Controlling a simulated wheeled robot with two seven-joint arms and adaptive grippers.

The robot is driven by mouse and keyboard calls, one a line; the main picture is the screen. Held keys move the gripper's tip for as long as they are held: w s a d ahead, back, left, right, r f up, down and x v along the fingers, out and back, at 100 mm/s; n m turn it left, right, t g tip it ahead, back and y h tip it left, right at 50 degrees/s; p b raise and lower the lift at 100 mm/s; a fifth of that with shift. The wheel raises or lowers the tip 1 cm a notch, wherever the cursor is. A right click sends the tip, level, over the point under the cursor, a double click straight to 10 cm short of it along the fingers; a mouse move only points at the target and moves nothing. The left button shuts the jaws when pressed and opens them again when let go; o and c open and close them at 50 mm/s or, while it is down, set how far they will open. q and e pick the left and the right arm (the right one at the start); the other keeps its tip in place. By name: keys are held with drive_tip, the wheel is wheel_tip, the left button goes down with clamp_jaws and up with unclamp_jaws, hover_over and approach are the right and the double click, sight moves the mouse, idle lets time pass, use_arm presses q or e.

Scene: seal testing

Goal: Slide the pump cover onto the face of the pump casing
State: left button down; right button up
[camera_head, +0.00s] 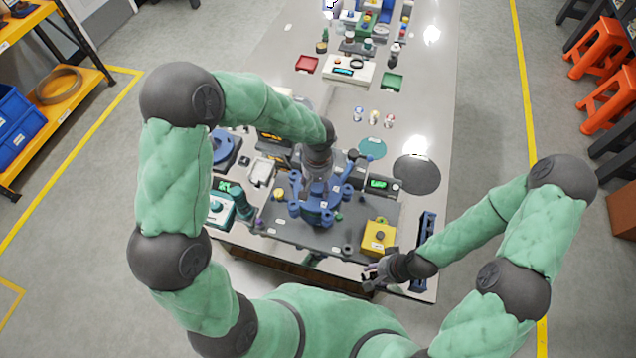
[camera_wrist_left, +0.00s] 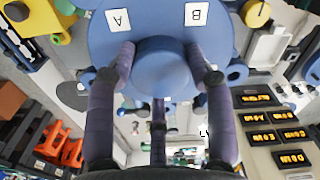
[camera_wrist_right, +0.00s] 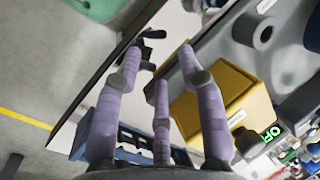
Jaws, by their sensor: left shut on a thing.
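The blue pump cover (camera_wrist_left: 160,25) fills the top of the left wrist view, with labels A and B on its face and a round central knob. My left gripper (camera_head: 316,188) has its fingers around this knob and is shut on it. In the head view blue lobed parts (camera_head: 318,214) show below the gripper, over the dark work mat. Cover and pump casing overlap there, so I cannot tell which lobes belong to which or whether they touch. My right gripper (camera_head: 376,274) is open and empty near the table's front edge; its spread fingers also show in the right wrist view (camera_wrist_right: 160,62).
A yellow box (camera_head: 379,236) with a dark knob stands right of the blue parts, close to my right gripper. A blue rack (camera_head: 426,240) lies at the table's right edge. A green-lit display (camera_head: 378,184), grey disc (camera_head: 417,174) and teal-and-white device (camera_head: 219,210) surround the mat (camera_head: 290,240).

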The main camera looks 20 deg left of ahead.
use_arm(q)
drive_tip(key=shift+f+b, duration=0.75)
drive_tip(key=shift+b, duration=0.2)
use_arm(e)
drive_tip(key=shift+f, duration=0.95)
use_arm(q)
drive_tip(key=shift+s+f+b, duration=0.35)
drive_tip(key=shift+b, duration=0.05)
use_arm(e)
drive_tip(key=shift+s+f, duration=0.1)
drive_tip(key=shift+f, duration=0.3)
idle(0.9)
use_arm(q)
drive_tip(key=shift+c, duration=2)
unclamp_jaws()
drive_tip(key=shift+r, duration=0.1)
use_arm(e)
drive_tip(key=shift+s, duration=0.1)
use_arm(q)
drive_tip(key=shift+r, duration=0.1)
